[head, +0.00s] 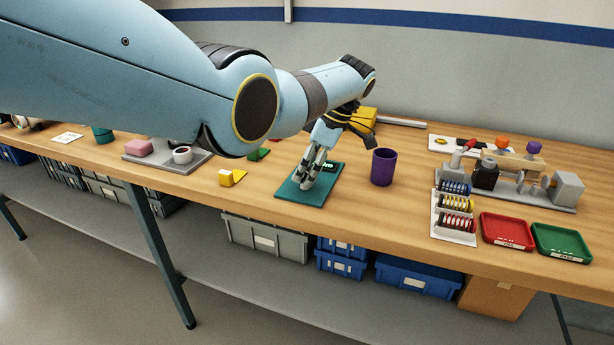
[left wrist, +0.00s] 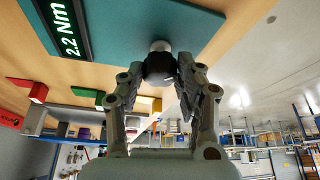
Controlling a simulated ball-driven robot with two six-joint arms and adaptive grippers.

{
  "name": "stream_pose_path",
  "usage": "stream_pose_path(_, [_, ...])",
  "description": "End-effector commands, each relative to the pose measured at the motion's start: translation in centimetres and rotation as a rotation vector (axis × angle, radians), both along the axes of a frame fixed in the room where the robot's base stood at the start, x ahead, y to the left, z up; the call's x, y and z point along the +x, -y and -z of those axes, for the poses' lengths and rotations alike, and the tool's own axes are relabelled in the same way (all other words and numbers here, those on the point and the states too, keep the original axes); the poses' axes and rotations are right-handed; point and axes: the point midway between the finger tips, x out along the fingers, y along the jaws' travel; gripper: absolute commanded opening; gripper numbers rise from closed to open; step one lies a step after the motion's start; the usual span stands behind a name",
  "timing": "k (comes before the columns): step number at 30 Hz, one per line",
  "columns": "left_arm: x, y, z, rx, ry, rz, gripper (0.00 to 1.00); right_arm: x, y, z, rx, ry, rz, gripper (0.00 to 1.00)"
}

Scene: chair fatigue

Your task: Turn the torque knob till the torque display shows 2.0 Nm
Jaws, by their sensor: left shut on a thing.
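My left gripper (head: 309,172) reaches down onto a teal plate (head: 297,194) on the bench. It is shut on the torque knob (left wrist: 160,66), a dark knob with a pale part showing behind it in the left wrist view. The fingers hide the knob in the head view. The torque display (left wrist: 68,27) is a black strip on the teal plate with light digits that read 2.2 Nm. In the head view the display (head: 329,166) is small, beside the gripper. My right gripper is in neither view.
A purple cup (head: 383,167) stands just right of the plate. A yellow block (head: 229,177) lies to the left. Red (head: 507,231) and green (head: 561,242) trays, spool racks and a grey fixture fill the right end. My left arm covers much of the upper left.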

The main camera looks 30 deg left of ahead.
Motion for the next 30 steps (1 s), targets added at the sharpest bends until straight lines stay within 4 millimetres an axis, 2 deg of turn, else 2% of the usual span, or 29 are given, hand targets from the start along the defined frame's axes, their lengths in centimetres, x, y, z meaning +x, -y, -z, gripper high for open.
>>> stream_pose_path(18, [0.05,0.05,0.0,-0.002,0.001,-0.04,0.02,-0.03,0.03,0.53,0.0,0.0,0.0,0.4])
stream_pose_path(19, [0.05,0.05,0.0,-0.002,0.001,-0.04,0.37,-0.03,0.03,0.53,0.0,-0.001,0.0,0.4])
stream_pose_path(24, [0.04,0.04,0.0,-0.002,0.001,-0.04,0.57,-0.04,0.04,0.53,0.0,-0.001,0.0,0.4])
stream_pose_path(30, [0.03,0.02,-0.01,-0.001,0.001,-0.04,0.57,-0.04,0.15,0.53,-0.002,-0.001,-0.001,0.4])
